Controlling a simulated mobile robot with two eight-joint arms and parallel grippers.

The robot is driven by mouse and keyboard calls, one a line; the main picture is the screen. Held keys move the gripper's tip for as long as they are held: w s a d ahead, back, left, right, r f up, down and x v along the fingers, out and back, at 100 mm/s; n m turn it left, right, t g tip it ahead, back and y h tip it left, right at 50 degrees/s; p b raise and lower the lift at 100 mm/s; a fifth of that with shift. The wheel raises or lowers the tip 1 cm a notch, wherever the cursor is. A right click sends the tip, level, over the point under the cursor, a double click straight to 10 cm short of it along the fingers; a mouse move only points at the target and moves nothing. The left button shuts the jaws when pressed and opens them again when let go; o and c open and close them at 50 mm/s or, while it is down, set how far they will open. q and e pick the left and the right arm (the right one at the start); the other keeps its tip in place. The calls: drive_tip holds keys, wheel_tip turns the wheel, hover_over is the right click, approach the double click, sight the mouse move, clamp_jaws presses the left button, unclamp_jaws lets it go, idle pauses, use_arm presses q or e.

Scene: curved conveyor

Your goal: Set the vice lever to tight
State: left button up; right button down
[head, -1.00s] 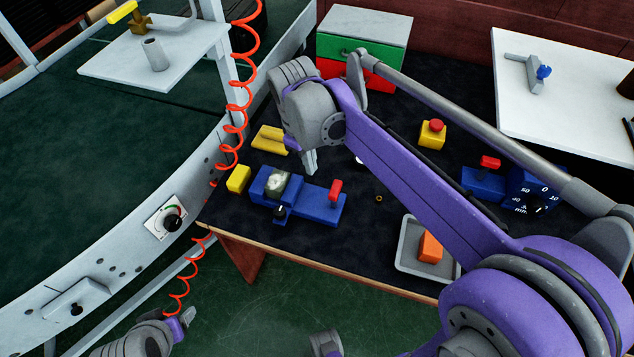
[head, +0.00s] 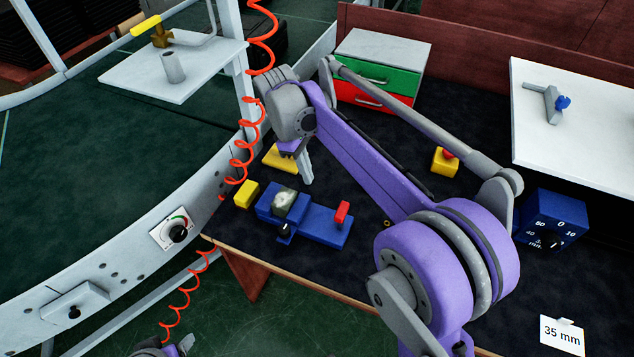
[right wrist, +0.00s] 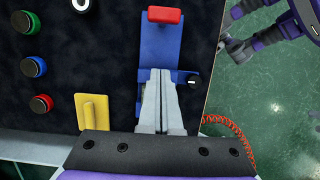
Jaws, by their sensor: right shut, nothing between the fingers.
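The blue vice (head: 322,228) lies on the dark bench mat, with a greyish piece (head: 285,203) at its left part. A red lever (head: 342,211) stands at its right end, and a black knob (head: 285,231) sits on its near side. In the right wrist view the red lever (right wrist: 165,15) is at the top and the black knob (right wrist: 194,81) is right of the fingers. My right gripper (head: 306,178) is shut and empty, just behind the vice; its fingers (right wrist: 161,72) cover part of the vice body. My left gripper (head: 178,347) is at the bottom edge, mostly cut off.
A yellow block (head: 245,193) and another yellow piece (right wrist: 92,112) are close by. A red coiled cord (head: 243,150) hangs left, beside the conveyor (head: 120,255). A drawer box (head: 380,50), a yellow block with a red top (head: 445,162) and a blue timer (head: 553,218) are farther away.

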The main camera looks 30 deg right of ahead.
sight(341, 219)
drive_tip(key=s+d+f, duration=0.4)
drive_tip(key=f, duration=0.4)
drive_tip(key=shift+s+f, duration=0.15)
drive_tip(key=shift+s, duration=0.2)
drive_tip(key=shift+s+d, duration=0.1)
drive_tip(key=shift+s+d+t, duration=0.1)
drive_tip(key=shift+s+t, duration=0.1)
drive_tip(key=shift+t, duration=0.1)
